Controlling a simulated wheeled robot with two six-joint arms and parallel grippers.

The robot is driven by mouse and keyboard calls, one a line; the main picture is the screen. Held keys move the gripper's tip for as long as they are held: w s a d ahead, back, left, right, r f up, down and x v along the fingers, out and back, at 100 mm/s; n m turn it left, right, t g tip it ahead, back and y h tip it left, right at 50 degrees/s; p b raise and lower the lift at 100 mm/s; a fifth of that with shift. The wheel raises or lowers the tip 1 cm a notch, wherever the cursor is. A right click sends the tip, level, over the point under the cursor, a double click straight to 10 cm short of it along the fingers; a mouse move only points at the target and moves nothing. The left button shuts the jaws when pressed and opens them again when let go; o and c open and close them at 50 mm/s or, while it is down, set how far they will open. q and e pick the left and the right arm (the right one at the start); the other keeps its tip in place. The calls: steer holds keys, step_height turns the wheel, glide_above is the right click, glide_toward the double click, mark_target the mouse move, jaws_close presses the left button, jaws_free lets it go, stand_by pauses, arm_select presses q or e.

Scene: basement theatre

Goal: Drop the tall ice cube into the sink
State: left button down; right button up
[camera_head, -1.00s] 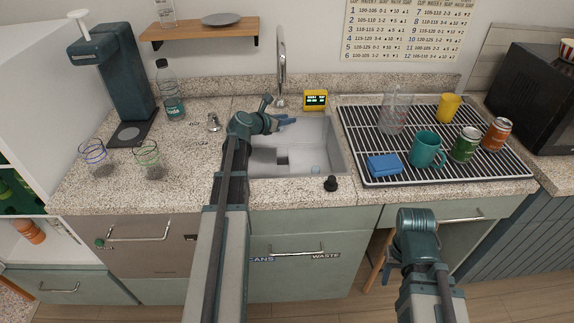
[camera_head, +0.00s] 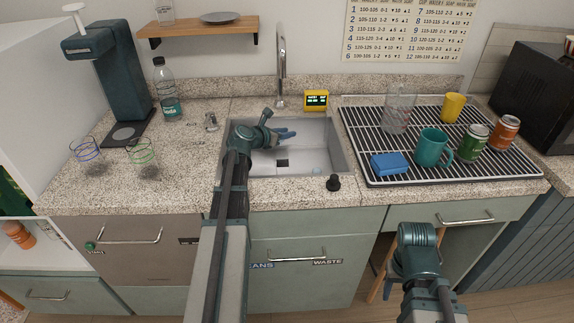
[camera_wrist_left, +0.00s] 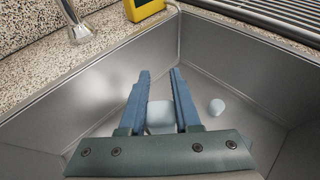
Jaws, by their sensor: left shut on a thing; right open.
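My left gripper (camera_head: 286,134) is over the grey sink (camera_head: 318,158), fingers pointing right. In the left wrist view its blue fingers (camera_wrist_left: 160,85) are closed around a pale, blocky ice cube (camera_wrist_left: 161,116). The cube is hidden in the head view, and I cannot tell its full height.
A faucet (camera_head: 281,65) and yellow timer (camera_head: 316,99) stand behind the sink. A black stopper (camera_head: 333,183) sits at its front edge. The drying rack (camera_head: 440,178) with mugs, cans and a blue sponge (camera_head: 390,163) is to the right. Two glasses (camera_head: 142,158) stand left.

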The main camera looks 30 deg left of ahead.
arm_select(q)
steer(key=c, duration=0.5)
jaws_free()
steer(key=shift+c, duration=0.2)
steer(key=p+v, duration=0.5)
steer(key=v, duration=0.9)
steer(key=shift+w, duration=0.1)
